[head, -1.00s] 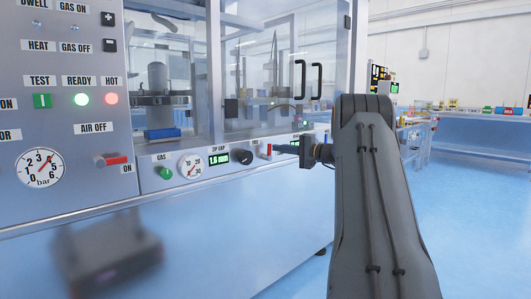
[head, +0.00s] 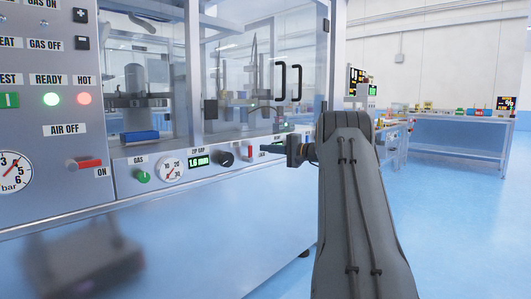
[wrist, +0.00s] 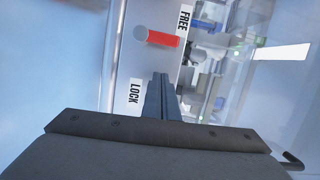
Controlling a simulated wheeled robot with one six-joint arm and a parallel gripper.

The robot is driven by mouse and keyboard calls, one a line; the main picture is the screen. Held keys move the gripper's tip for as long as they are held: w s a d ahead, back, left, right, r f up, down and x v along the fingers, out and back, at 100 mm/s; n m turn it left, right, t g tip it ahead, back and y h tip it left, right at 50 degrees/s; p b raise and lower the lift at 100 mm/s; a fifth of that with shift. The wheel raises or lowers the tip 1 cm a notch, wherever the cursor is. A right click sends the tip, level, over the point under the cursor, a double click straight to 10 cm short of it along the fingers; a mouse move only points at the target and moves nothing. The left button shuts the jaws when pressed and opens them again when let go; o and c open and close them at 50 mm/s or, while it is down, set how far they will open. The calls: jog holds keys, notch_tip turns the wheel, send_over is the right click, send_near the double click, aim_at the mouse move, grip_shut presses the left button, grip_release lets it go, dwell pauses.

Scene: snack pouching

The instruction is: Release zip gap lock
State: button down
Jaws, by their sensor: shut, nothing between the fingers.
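The zip gap lock is a small red lever (head: 249,153) on the machine's lower panel, right of the zip gap knob (head: 226,158). In the wrist view the red lever (wrist: 163,40) extends rightward from a grey pivot, its end near the FREE label (wrist: 186,20). The LOCK label (wrist: 135,93) is lower, left of my fingers. My gripper (head: 264,149) is shut and empty, just right of the lever in the head view. In the wrist view my gripper's fingertips (wrist: 160,76) lie below the lever, with a visible gap. The zip gap display (head: 199,161) reads 1.6 mm.
A green gas knob (head: 143,177) and a round gauge (head: 172,170) sit left along the same panel. A red air lever (head: 85,163) is farther left. Clear machine doors (head: 250,70) stand above. Blue floor is open to the right, before a bench (head: 455,135).

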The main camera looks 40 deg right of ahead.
jog(key=p+v, duration=0.2)
jog(key=v, duration=0.8)
jog(key=shift+f, duration=0.1)
